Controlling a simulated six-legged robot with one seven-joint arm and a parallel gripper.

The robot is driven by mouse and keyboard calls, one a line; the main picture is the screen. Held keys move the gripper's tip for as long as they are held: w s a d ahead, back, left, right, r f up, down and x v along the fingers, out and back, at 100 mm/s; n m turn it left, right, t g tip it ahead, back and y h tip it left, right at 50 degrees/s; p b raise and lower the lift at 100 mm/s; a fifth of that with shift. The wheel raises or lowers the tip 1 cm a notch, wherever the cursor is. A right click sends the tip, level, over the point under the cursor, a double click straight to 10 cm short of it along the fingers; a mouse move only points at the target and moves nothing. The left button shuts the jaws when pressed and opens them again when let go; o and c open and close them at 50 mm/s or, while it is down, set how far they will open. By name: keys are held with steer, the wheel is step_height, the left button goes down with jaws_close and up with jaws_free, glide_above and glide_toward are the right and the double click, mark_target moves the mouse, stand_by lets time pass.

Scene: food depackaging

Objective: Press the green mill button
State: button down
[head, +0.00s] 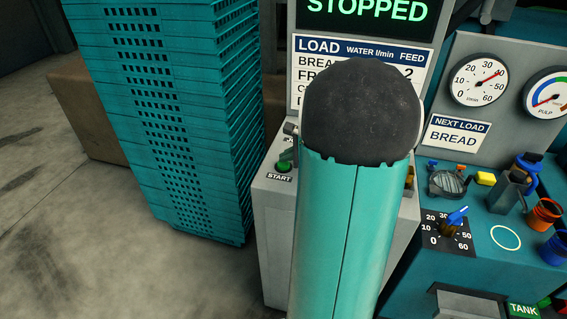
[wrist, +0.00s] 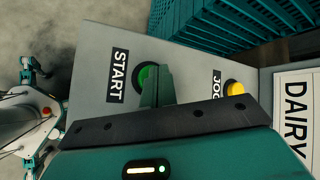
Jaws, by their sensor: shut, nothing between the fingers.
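The green button (wrist: 142,79), labelled START, sits on a grey panel in the wrist view. My gripper (wrist: 158,72) is shut and empty, its fingertips over the right part of the button. I cannot tell whether they touch it. In the head view the green button (head: 284,167) shows above its START label, left of my teal arm. The screen (head: 365,12) above the panel reads STOPPED.
A yellow JOG button (wrist: 236,88) sits right of the green one in the wrist view. A stack of teal crates (head: 165,110) stands left of the grey panel. Gauges (head: 478,79), a blue-handled dial (head: 455,218) and loose small parts lie at the right.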

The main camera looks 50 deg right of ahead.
mark_target(287, 164)
steer(key=shift+f, duration=0.45)
stand_by(0.4)
steer(key=shift+r, duration=0.95)
steer(key=shift+r, duration=0.1)
steer(key=shift+r, duration=2.4)
